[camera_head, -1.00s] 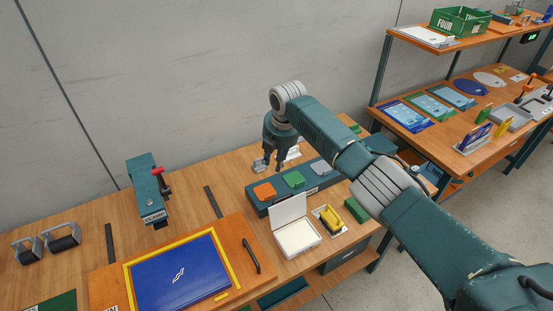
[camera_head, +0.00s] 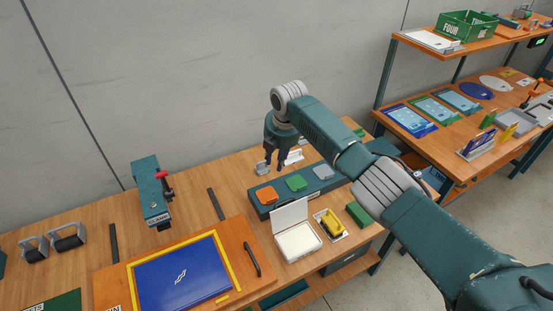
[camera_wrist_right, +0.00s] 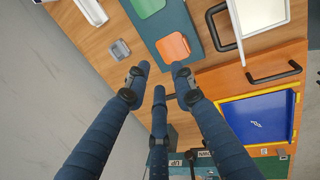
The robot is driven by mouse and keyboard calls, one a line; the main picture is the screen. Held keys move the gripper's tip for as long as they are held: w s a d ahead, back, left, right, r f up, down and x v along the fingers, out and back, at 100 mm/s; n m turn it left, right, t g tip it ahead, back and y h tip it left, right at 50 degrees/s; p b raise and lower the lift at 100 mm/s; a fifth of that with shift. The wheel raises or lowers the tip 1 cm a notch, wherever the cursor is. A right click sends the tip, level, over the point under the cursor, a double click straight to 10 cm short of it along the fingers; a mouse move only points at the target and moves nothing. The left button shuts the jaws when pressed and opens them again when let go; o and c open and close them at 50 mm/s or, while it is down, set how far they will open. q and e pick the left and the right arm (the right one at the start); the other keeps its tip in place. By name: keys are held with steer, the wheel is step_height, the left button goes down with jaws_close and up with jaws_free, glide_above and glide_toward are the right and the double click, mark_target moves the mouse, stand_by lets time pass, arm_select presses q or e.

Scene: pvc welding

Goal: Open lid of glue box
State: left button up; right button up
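A white box (camera_head: 298,242) stands on the workbench in the head view with its lid (camera_head: 290,214) raised. I take it for the glue box, though no label is readable. Part of it shows at the top right of the right wrist view (camera_wrist_right: 258,14). My right gripper (camera_head: 276,166) points down, empty, above the back of the bench. It is behind the white box, apart from it and from the lid. In the wrist view its fingers (camera_wrist_right: 159,76) are spread apart with nothing between them. My left gripper is not in view.
A long teal holder (camera_head: 262,211) with orange, green and grey pieces lies between my right gripper and the white box. A yellow tool (camera_head: 331,222) is right of the box. A board with a blue panel (camera_head: 180,276) and black handle (camera_head: 252,259) is left.

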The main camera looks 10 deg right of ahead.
steer(key=v, duration=1.2)
steer(key=shift+a+f, duration=0.1)
